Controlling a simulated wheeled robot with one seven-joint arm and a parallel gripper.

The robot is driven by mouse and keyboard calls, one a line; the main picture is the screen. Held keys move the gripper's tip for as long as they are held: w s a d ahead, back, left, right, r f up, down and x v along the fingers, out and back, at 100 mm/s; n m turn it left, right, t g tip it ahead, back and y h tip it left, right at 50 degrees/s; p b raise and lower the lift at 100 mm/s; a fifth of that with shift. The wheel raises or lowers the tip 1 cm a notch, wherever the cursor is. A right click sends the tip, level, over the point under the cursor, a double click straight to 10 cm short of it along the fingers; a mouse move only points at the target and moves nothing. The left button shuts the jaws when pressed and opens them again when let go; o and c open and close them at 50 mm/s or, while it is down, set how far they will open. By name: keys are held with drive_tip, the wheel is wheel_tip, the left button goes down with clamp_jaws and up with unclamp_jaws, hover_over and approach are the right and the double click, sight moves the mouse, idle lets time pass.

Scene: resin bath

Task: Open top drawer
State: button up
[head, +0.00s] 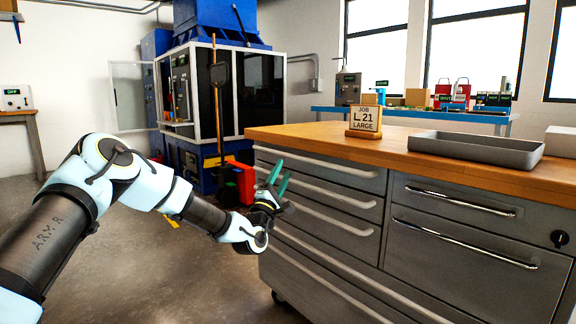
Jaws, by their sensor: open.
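The grey metal drawer cabinet with a wooden top (345,138) stands at the right in the head view. On its left side is a stack of wide drawers with long pale bar handles. The top drawer (350,184) of that stack looks shut, with its handle (318,162) just below the wooden top. The cabinet's right section has a top drawer (470,205) with a chrome handle, also shut. My gripper (279,174) is open, its teal fingers pointing up beside the left end of the drawer stack. I cannot tell whether it touches the cabinet.
A job sign (364,120) and a grey tray (476,149) stand on the wooden top. A red box (241,183) is on the floor behind my gripper, near a large blue machine (215,95).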

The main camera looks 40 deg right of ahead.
sight(288, 161)
drive_tip(key=shift+x, duration=2.7)
drive_tip(key=shift+c, duration=0.4)
clamp_jaws()
